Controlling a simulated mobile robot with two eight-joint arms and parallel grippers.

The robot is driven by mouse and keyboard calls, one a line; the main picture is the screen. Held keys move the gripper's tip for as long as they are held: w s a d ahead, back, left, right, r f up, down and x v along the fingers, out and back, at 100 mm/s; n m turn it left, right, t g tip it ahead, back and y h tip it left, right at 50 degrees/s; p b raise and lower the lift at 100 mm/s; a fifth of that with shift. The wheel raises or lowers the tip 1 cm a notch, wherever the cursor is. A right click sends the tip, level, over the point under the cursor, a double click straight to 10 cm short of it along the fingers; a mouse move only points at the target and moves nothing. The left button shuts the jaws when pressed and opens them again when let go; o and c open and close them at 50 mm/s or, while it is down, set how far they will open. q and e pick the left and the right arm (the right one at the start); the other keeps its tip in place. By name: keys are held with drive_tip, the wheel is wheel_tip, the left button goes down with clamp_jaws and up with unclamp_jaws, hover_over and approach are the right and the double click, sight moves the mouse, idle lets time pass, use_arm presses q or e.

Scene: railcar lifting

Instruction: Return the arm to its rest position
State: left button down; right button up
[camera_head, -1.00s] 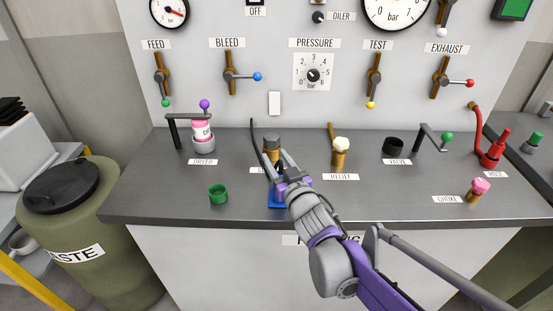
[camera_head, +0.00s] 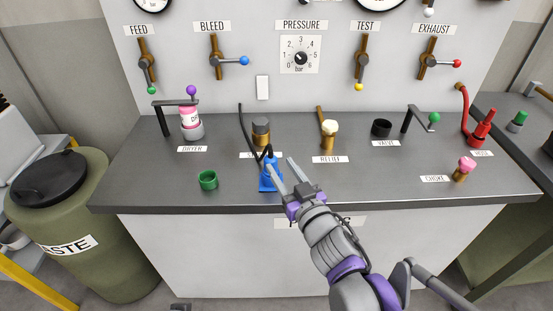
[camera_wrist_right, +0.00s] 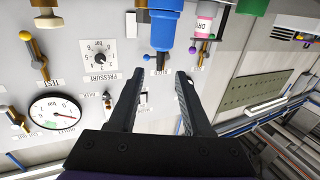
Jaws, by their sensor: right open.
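My right gripper (camera_head: 282,176) is open and empty above the front of the grey worktop (camera_head: 350,190), its fingers spread. A blue fitting with a black hose (camera_head: 270,174) stands on the worktop just left of the fingers in the head view. In the right wrist view the open fingers (camera_wrist_right: 157,90) show with nothing between their tips, and the blue fitting (camera_wrist_right: 163,25) is beyond them at the top. I cannot tell from the head view whether a finger touches the blue fitting. My left gripper is not in view.
The pink dryer (camera_head: 190,120), relief fitting (camera_head: 329,134), valve (camera_head: 381,129), red hose fitting (camera_head: 481,127) and pink choke (camera_head: 465,168) stand around. The panel (camera_head: 330,90) rises behind. A waste barrel (camera_head: 70,220) stands left.

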drive_tip(key=shift+s, duration=0.2)
drive_tip(key=shift+d, duration=0.15)
drive_tip(key=s+d+m+g+h+p, duration=0.25)
drive_tip(key=d+h+p, duration=0.2)
drive_tip(key=d, duration=0.35)
drive_tip(key=s+d+f+g+p, duration=0.2)
drive_tip(key=s+f+g, duration=0.1)
drive_tip(key=s, duration=0.3)
drive_tip(key=s+d+f+m+g+h+p, duration=0.1)
drive_tip(key=s+d+f+g+p, duration=0.1)
drive_tip(key=s, duration=0.5)
drive_tip(key=s+d+f+m+g+h+p, duration=0.1)
drive_tip(key=s+d+f+g+p, duration=0.1)
drive_tip(key=s, duration=0.4)
wheel_tip(320, 180, down, 2)
drive_tip(key=shift+s+d+g+p, duration=0.3)
drive_tip(key=shift+g+p, duration=0.15)
drive_tip(key=shift+g, duration=0.4)
